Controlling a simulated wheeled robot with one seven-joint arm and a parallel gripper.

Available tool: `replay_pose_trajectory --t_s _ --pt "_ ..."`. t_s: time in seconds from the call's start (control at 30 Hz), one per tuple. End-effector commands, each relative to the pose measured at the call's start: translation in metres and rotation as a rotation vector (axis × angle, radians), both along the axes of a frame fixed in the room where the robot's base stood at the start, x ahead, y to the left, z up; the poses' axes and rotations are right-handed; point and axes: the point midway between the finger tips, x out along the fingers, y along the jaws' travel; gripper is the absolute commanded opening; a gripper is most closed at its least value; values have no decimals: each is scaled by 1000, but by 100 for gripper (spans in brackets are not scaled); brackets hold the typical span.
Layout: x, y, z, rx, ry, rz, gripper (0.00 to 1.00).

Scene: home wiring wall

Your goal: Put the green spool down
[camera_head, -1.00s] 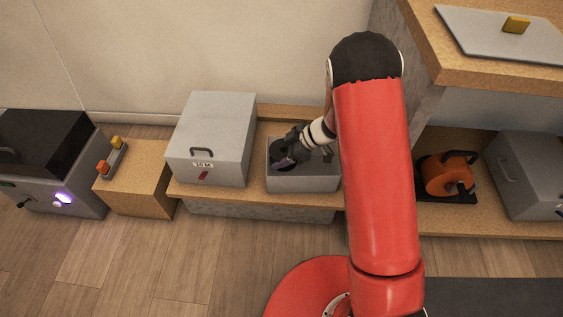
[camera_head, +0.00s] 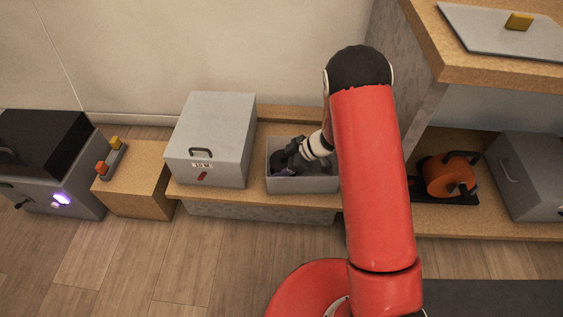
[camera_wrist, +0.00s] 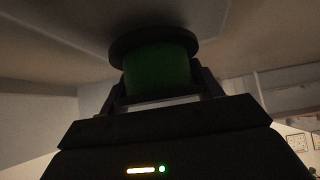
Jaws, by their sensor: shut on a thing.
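In the wrist view the green spool (camera_wrist: 158,72), with a dark round flange, sits between the fingers of my gripper (camera_wrist: 160,88). My gripper is shut on it. In the head view my gripper (camera_head: 288,160) is low inside the open grey bin (camera_head: 303,186), at its left part. There the spool is mostly hidden by the gripper and shows only as a dark shape. I cannot tell whether it touches the bin floor.
A closed grey box (camera_head: 215,135) with a handle and label stands just left of the bin. An orange reel (camera_head: 447,176) on a dark stand and another grey box (camera_head: 530,175) are at the right. A wooden block (camera_head: 140,180) with a small switch unit is farther left.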

Motion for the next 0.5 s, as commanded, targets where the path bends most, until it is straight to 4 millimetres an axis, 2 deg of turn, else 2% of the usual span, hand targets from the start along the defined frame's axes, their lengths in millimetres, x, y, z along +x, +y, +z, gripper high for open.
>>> replay_pose_trajectory --t_s 0.03,0.2,0.5 --pt "0 0 0 0 0 0 67" --pt "0 0 0 0 0 0 86" --pt "0 0 3 0 -1 1 86"
